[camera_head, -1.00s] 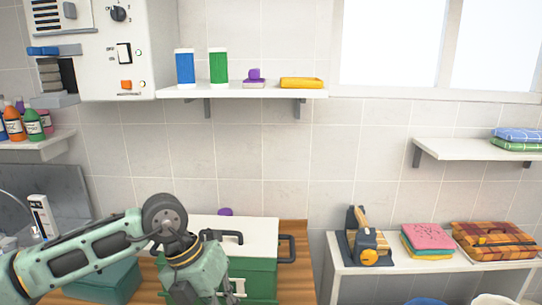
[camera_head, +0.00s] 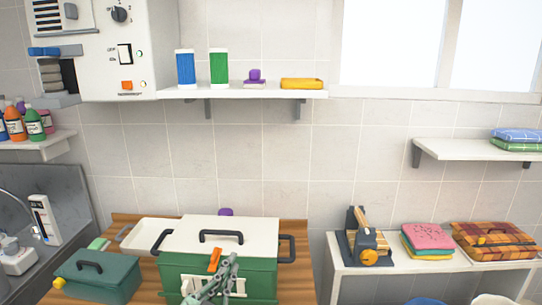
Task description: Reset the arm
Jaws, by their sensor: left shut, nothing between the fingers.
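My left gripper (camera_head: 230,262) shows at the bottom centre of the head view, in front of the green box (camera_head: 175,272). Its fingers look closed, with nothing held between them. Whether it touches the box front cannot be told. The box has a white lid (camera_head: 262,230) with a black handle and stands on a wooden counter. A small orange piece (camera_head: 214,260) shows at the box front beside the fingers. My right gripper is out of view.
A smaller dark green box (camera_head: 115,283) and a white tray (camera_head: 150,229) are left of the big box. A wall shelf (camera_head: 240,93) holds two canisters. A white side table (camera_head: 400,265) at right bears folded cloths (camera_head: 430,237).

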